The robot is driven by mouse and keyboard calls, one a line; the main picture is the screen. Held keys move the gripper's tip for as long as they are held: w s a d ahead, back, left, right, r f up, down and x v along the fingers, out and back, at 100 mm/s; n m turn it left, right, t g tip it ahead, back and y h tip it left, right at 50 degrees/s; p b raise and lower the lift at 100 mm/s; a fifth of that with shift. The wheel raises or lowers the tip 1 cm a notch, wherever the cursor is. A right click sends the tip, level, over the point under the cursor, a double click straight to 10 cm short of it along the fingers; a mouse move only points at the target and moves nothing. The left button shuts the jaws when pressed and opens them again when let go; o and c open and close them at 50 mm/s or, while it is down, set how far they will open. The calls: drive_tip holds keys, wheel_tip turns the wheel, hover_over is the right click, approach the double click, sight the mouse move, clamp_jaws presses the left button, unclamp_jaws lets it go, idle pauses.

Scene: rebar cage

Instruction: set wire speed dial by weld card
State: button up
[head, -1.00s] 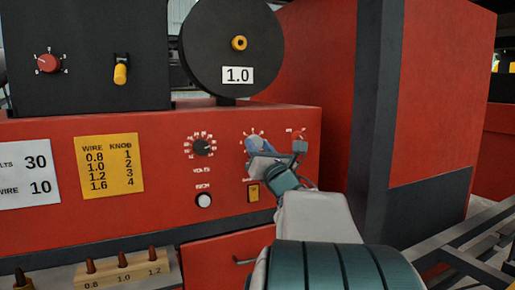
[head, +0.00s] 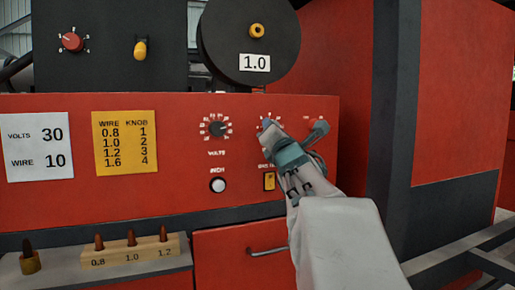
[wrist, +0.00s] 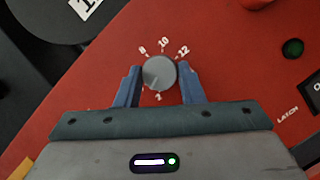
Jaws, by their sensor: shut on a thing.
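The wire speed dial (wrist: 159,72) is a round grey knob on the red panel, with 8, 10 and 12 printed above it and 2 below. A faint mark on its lower part seems to lie toward the 2. My gripper (wrist: 160,88) has its blue fingers shut on the dial's sides in the wrist view. In the head view my gripper (head: 268,132) covers the dial and most of its scale. The white weld card (head: 39,147) at the left reads VOLTS 30 and WIRE 10.
The volts dial (head: 218,128) and the white inch button (head: 218,185) are left of my gripper. A tip rack (head: 130,250) stands below.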

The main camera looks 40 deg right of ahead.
drive_tip(key=m+g+y+p, duration=0.2)
drive_tip(key=m, duration=0.7)
drive_tip(key=r+m+g+y+p, duration=0.1)
drive_tip(key=m+g+y+p, duration=0.1)
drive_tip(key=m, duration=0.7)
drive_tip(key=m+g+y+p, duration=0.2)
drive_tip(key=m+p, duration=0.2)
drive_tip(key=m, duration=0.5)
drive_tip(key=shift+d+r+m+g, duration=0.15)
drive_tip(key=shift+r+m+g, duration=0.15)
drive_tip(key=shift+m, duration=0.1)
drive_tip(key=shift+f, duration=0.1)
idle(0.4)
drive_tip(key=o, duration=1)
drive_tip(key=shift+s, duration=0.1)
